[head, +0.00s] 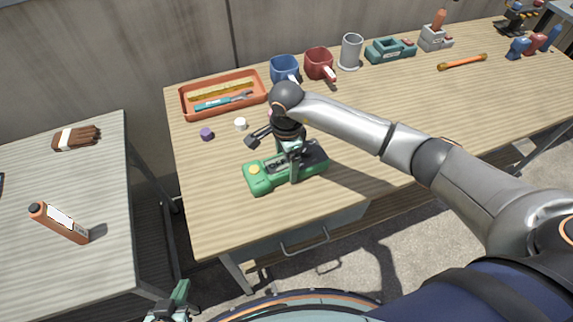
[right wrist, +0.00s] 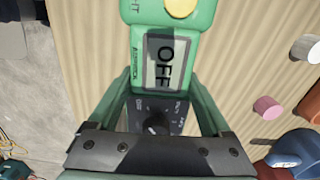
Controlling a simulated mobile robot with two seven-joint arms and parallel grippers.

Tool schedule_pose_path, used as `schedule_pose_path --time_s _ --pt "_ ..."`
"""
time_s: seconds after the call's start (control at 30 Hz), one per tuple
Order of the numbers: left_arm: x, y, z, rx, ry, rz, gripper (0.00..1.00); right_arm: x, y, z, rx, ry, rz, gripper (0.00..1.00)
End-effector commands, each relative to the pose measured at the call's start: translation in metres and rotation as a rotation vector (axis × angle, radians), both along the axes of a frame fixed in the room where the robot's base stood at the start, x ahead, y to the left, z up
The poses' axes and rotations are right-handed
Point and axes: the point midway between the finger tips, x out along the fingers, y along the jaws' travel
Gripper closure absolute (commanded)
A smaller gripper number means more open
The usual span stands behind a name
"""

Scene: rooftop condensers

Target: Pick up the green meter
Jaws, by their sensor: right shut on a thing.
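The green meter (head: 262,179), with a yellow button and a dark dial section, is at the front part of the wooden workbench. I cannot tell whether it rests on the top or is just above it. My right gripper (head: 294,170) is over it from above, with its fingers closed on the meter's sides. In the right wrist view the meter (right wrist: 163,62) lies between the two fingers, its display reading OFF and its dial partly hidden by the gripper. My left gripper (head: 172,302) is at the bottom edge, away from the meter, only partly in view.
An orange tray (head: 181,101) with tools, a purple cap (head: 207,134) and a white cap (head: 240,124) lie behind the meter. A grey side table (head: 95,190) is at left, across a gap.

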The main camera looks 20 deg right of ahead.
Motion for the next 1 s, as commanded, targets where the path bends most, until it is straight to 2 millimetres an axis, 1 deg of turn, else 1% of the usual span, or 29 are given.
schedule_pose_path --time_s 0.03,0.2,0.3,0.6,0.73,0.87,0.93,1.0 --pt "0.000 0.000 0.000 0.000 0.000 0.000 1.00 0.000 0.000 0.000 0.000 0.000 0.000 0.72" --pt "0.000 0.000 0.000 0.000 0.000 0.000 1.00 0.000 0.000 0.000 0.000 -0.001 0.000 0.91" --pt "0.000 0.000 0.000 0.000 0.000 0.000 1.00 0.000 0.000 0.001 0.001 -0.001 0.000 1.00" --pt "0.000 0.000 0.000 0.000 0.000 0.000 1.00 0.001 0.000 0.002 0.002 -0.003 0.000 1.00" --pt "0.000 0.000 -0.001 0.001 0.000 -0.001 1.00 0.002 0.001 0.008 0.003 -0.006 0.000 1.00" --pt "0.000 0.000 -0.004 0.001 0.000 -0.001 1.00 0.002 0.000 0.020 0.002 -0.007 0.001 1.00" --pt "0.000 0.000 -0.007 0.001 0.000 -0.001 1.00 0.003 0.000 0.032 0.001 -0.009 0.000 1.00" --pt "0.000 0.000 -0.005 0.001 0.001 -0.001 1.00 -0.006 0.005 0.044 0.003 -0.008 0.005 1.00"
